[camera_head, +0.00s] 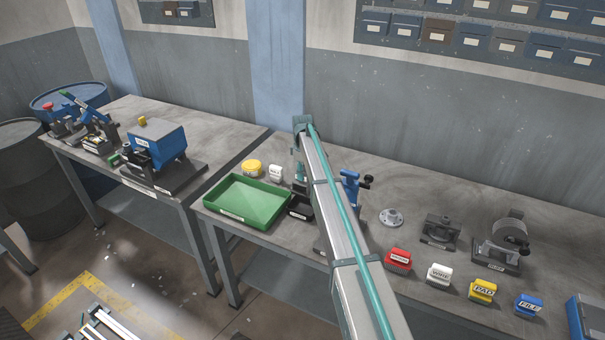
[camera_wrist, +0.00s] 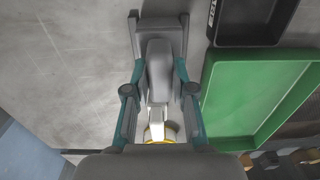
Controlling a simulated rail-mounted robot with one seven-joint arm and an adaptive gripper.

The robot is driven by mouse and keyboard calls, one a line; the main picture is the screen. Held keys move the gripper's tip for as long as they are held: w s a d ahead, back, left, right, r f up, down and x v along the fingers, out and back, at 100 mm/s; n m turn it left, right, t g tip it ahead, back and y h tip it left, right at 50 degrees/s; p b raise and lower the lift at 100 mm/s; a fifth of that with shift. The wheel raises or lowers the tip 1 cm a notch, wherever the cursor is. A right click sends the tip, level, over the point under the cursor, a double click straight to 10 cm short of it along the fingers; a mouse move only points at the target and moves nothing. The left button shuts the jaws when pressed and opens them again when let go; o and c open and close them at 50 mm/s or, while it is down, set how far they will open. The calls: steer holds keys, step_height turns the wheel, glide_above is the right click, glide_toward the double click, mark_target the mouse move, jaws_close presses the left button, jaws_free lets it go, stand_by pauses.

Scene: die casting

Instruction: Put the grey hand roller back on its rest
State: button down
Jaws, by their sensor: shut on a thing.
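My gripper (camera_wrist: 160,78) points down at the right-hand bench, its teal fingers closed on both sides of a grey rounded body, which I take to be the grey hand roller (camera_wrist: 159,62). A wider grey bracket (camera_wrist: 172,22) with raised corners, apparently the rest, shows under and beyond the roller in the wrist view. They overlap there; I cannot tell whether they touch. In the head view my gripper (camera_head: 299,170) is at the back of the bench, mostly covered by my arm, and the roller is not clearly seen.
A green tray (camera_head: 212,206) and a small black tray (camera_head: 301,215) stand close by. A yellow round tin (camera_head: 252,168) and a white block (camera_head: 275,173) are left of my gripper. A blue-handled device (camera_head: 350,185) stands to the right, with coloured labelled blocks beyond.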

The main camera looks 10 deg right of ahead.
steer(key=shift+f, duration=0.1)
steer(key=c, duration=0.9)
jaws_free()
